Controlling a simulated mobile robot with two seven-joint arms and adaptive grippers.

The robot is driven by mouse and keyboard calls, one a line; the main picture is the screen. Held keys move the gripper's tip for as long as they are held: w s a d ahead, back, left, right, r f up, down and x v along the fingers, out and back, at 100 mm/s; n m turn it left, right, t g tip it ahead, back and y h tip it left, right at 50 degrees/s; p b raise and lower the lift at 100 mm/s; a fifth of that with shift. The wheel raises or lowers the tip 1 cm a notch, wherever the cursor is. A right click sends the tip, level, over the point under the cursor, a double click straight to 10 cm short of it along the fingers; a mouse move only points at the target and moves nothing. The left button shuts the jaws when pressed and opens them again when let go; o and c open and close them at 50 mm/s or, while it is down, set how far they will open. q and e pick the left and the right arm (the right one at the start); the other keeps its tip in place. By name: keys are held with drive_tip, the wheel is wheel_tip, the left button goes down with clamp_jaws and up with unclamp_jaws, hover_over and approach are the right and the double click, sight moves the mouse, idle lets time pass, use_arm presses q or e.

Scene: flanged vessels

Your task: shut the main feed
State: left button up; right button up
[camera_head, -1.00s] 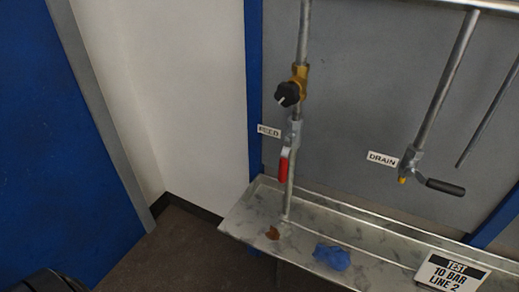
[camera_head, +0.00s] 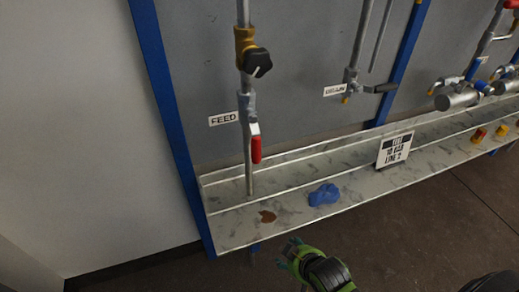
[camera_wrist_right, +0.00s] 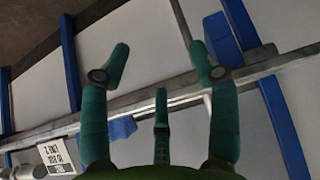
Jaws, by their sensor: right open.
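The FEED label (camera_head: 223,119) sits left of a vertical pipe on the grey panel. Beside it, a valve (camera_head: 247,105) has a red lever (camera_head: 256,149) hanging down, roughly in line with the pipe. Above it is a brass fitting with a black knob (camera_head: 257,62). My right gripper (camera_head: 290,252), green and dark, is low in front of the tray, apart from the lever. In the right wrist view its green fingers (camera_wrist_right: 160,70) are spread with nothing between them. My left gripper is not in view.
A metal tray (camera_head: 228,223) runs below the pipes, holding a blue cloth (camera_head: 324,194), a brown stain (camera_head: 267,216) and a test sign (camera_head: 394,149). The drain valve (camera_head: 350,84) has a dark lever. More valves (camera_head: 458,98) stand at right. Blue posts (camera_head: 165,105) frame the panel.

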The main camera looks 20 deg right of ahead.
wheel_tip(320, 180, up, 6)
drive_tip(key=w+t, duration=0.1)
drive_tip(key=w, duration=0.1)
drive_tip(key=n+t+y, duration=0.1)
drive_tip(key=t+y, duration=0.3)
drive_tip(key=t, duration=0.5)
approach(258, 147)
drive_tip(key=w+f, duration=0.1)
drive_tip(key=w, duration=0.4)
drive_tip(key=x, duration=0.6)
drive_tip(key=shift+w+a+f, duration=0.2)
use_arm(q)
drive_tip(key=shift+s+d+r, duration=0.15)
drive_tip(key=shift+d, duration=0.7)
use_arm(e)
drive_tip(key=shift+c, duration=0.4)
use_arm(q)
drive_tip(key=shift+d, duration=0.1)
use_arm(e)
clamp_jaws()
